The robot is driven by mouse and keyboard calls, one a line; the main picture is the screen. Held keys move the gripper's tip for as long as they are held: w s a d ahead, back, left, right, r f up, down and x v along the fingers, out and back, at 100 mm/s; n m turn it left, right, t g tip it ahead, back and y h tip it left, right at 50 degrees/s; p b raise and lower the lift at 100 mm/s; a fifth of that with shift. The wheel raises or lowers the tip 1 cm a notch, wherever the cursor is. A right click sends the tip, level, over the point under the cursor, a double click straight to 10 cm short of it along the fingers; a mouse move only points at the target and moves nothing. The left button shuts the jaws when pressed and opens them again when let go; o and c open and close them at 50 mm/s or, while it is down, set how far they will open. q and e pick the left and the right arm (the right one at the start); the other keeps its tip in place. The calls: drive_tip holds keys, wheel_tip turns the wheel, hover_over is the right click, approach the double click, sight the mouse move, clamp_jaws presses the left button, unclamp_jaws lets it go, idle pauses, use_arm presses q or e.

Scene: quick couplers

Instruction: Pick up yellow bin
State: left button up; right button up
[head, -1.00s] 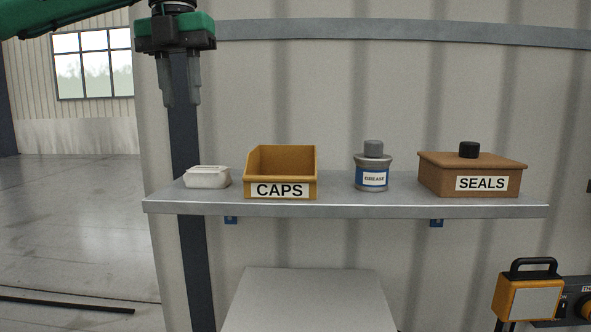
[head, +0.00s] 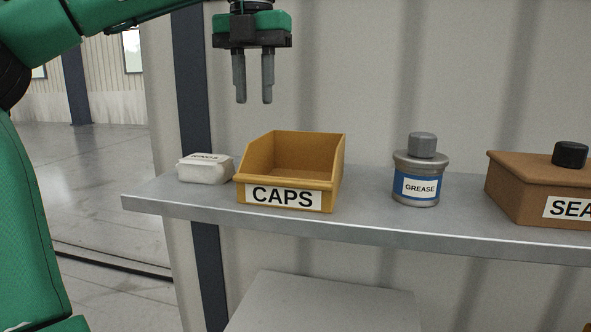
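The yellow bin (head: 258,194), labelled CAPS, stands upright on a grey metal shelf, its low labelled front facing me. Its inside looks empty from here. My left gripper (head: 254,101) hangs above the bin's back left part, fingers pointing down. There is a gap between its two fingers and nothing is held between them. The fingertips are apart from the bin, higher than its rim. My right gripper is not in view.
The shelf (head: 367,220) also bears a small white box (head: 203,174) close to the bin's left, a GREASE can (head: 415,166) to its right, and a brown SEALS box (head: 520,196) further right. A ribbed wall stands behind. A pale surface (head: 325,305) lies below.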

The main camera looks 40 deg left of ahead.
sight(257, 141)
use_arm(q)
drive_tip(key=f+p, duration=0.1)
drive_tip(key=f, duration=0.1)
drive_tip(key=f+p, duration=0.1)
drive_tip(key=f, duration=0.2)
drive_tip(key=w+a+f+p, duration=0.1)
drive_tip(key=f+p, duration=0.1)
drive_tip(key=f, duration=0.1)
drive_tip(key=shift+w+f, duration=0.1)
drive_tip(key=shift+f, duration=0.55)
drive_tip(key=shift+d, duration=0.15)
clamp_jaws()
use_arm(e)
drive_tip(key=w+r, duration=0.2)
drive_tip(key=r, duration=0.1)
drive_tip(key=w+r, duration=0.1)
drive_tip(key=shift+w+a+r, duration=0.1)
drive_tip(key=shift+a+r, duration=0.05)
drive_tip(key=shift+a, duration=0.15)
